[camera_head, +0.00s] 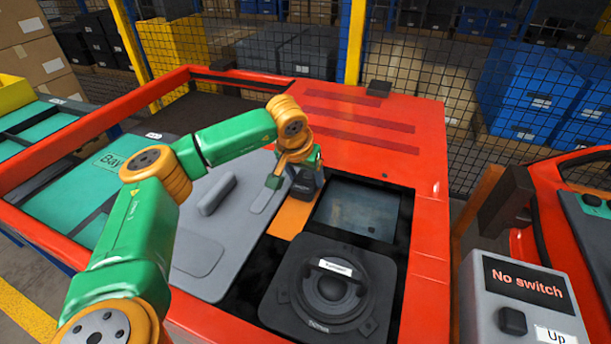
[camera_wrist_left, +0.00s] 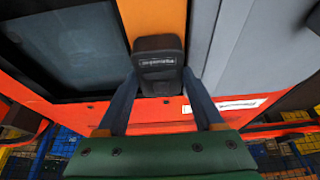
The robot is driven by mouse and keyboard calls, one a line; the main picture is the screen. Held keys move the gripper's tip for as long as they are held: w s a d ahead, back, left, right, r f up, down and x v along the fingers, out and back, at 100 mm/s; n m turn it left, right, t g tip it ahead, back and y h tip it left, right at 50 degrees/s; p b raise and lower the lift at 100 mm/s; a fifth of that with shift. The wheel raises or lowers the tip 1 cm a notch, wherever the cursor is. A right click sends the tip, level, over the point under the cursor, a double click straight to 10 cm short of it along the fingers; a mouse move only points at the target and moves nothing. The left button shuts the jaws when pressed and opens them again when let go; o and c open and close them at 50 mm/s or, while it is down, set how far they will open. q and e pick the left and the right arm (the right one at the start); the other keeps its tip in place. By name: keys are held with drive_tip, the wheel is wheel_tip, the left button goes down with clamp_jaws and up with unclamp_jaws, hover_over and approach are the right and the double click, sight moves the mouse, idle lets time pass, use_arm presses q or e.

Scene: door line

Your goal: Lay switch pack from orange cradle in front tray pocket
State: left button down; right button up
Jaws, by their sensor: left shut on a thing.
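The switch pack (camera_head: 304,183) is a small dark grey block with a pale label strip. My left gripper (camera_head: 290,178) is shut on it, above an orange strip (camera_head: 290,217) on the red door. In the left wrist view the pack (camera_wrist_left: 158,48) sits between the two fingertips (camera_wrist_left: 160,75), beside the orange strip (camera_wrist_left: 155,15). I cannot tell whether the pack touches the strip. Teal tray surfaces lie at the left, one (camera_head: 85,190) with a "Bay" label. I cannot tell which is the front pocket. My right gripper is out of view.
The red door (camera_head: 428,130) holds a round black speaker (camera_head: 332,285), a dark square recess (camera_head: 357,210) and a grey panel with a raised armrest (camera_head: 217,193). A grey box (camera_head: 525,300) reading "No switch" stands front right. Mesh fencing (camera_head: 460,100) runs behind.

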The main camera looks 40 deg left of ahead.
sight(305, 181)
use_arm(q)
drive_tip(key=shift+r, duration=0.15)
drive_tip(key=c, duration=0.8)
unclamp_jaws()
clamp_jaws()
wheel_tip(305, 181, up, 12)
drive_tip(key=p, duration=1.1)
drive_tip(key=shift+r+p, duration=0.25)
drive_tip(key=shift+p, duration=0.1)
